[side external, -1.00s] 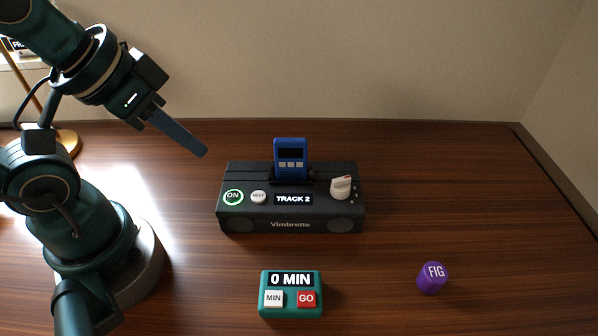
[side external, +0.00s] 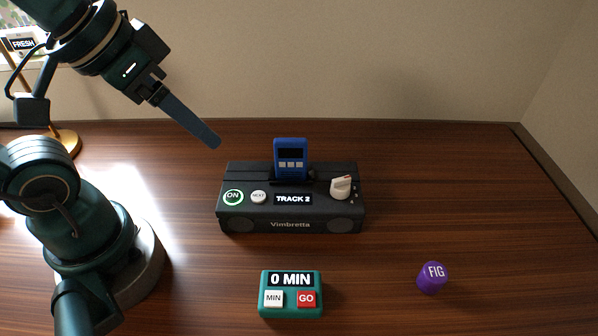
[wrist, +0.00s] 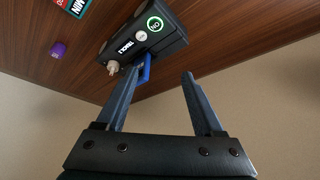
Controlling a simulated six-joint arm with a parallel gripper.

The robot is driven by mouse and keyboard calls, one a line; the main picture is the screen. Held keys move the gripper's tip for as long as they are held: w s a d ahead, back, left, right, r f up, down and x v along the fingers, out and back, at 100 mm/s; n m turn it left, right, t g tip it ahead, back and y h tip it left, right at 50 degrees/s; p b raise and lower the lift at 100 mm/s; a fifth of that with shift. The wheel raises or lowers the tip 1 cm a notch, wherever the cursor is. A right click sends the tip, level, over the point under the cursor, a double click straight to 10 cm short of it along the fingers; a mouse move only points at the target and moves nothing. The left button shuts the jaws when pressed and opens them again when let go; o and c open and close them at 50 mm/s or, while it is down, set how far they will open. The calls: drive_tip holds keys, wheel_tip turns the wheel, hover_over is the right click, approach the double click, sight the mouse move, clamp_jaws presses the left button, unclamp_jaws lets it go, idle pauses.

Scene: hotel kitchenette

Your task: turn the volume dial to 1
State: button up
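The volume dial (side external: 341,187) is a white knob with a pointer on the right of the black Vimbretta speaker (side external: 290,226). Small marks sit around it, too small to read. In the wrist view the dial (wrist: 113,67) shows at the left end of the speaker (wrist: 172,40). A blue player (side external: 290,158) stands upright in the speaker's top. The display reads "TRACK 2" and the ON button (side external: 233,197) has a green ring. My gripper (side external: 217,143) is in the air above and left of the speaker, touching nothing. In the wrist view its fingers (wrist: 158,85) are apart and empty.
A teal timer (side external: 291,294) reading "0 MIN" stands in front of the speaker. A purple FIG container (side external: 432,277) is at the front right. A brass stand (side external: 68,141) is behind my base. The table right of the speaker is clear.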

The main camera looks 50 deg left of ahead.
drive_tip(key=w+d+r+m+g, duration=0.1)
drive_tip(key=w+d+r, duration=0.1)
drive_tip(key=w+r, duration=0.25)
drive_tip(key=m+g, duration=0.4)
drive_tip(key=g, duration=0.1)
hover_over(342, 179)
wheel_tip(342, 179, down, 12)
drive_tip(key=shift+r, duration=0.2)
drive_tip(key=shift+f, duration=2.5)
clamp_jaws()
